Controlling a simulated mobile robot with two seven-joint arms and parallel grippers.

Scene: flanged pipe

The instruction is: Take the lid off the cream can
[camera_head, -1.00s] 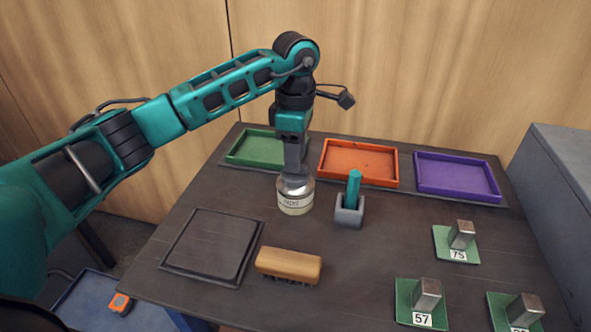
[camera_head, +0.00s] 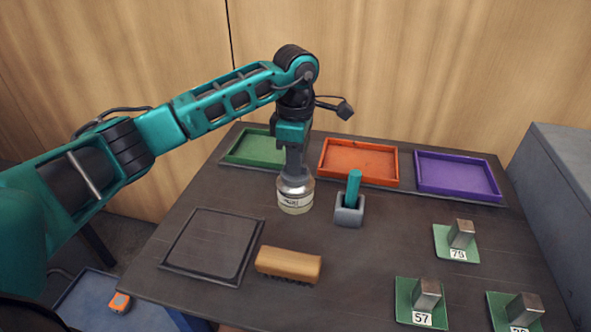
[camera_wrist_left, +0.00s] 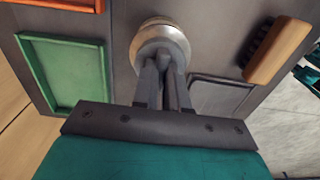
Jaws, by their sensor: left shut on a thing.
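The cream can (camera_head: 295,203) stands upright on the dark table, with a pale label and a silver metal lid (camera_head: 296,184) on top. In the left wrist view the round metal lid (camera_wrist_left: 160,32) shows just beyond the fingertips. My left gripper (camera_head: 294,174) comes down from above and is shut at the top of the lid, its fingers (camera_wrist_left: 163,60) close together. What exactly lies between the fingertips is hidden. The lid sits on the can with no gap that I can see. My right gripper is not in view.
Green (camera_head: 240,161), orange (camera_head: 335,174) and purple (camera_head: 440,187) trays line the back. A grey holder (camera_head: 349,214) with a teal-handled item stands close right of the can. A brush (camera_head: 288,264) and dark square tray (camera_head: 192,265) lie in front. Metal blocks on green plates stand at right.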

